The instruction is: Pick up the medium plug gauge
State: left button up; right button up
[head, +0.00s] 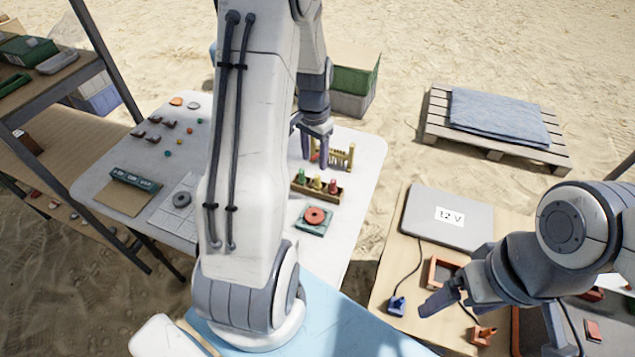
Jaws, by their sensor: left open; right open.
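Three upright plug gauges stand in a wooden rack (327,194) on the white table: a green one (301,177), a yellow one (317,183) and a red one (332,187). The yellow one is in the middle; their sizes are too small to compare surely. My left gripper (315,150) is open, pointing down just behind the rack, beside a brass-coloured frame (341,156). It appears empty and apart from the plugs. My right gripper (452,303) is open and empty over the wooden table at the right.
A red ring on a green plate (315,217) lies in front of the rack. My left arm hides the table's middle. A laptop-like grey case (447,217), an orange tray (441,272) and a blue clip (397,305) are near my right gripper. Shelves (60,75) stand at left.

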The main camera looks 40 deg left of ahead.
aim_at(317, 176)
pick_arm(q)
notch_tip(317, 176, down, 3)
jog(key=shift+d+f, duration=0.1)
jog(key=shift+f, duration=0.1)
jog(key=shift+w+f+p, duration=0.2)
jog(key=shift+w+f, duration=0.05)
jog(key=shift+f, duration=1.1)
jog(key=shift+w+f+p, duration=0.2)
jog(key=shift+w+f, duration=0.05)
jog(key=shift+f, duration=1.05)
grip_shut()
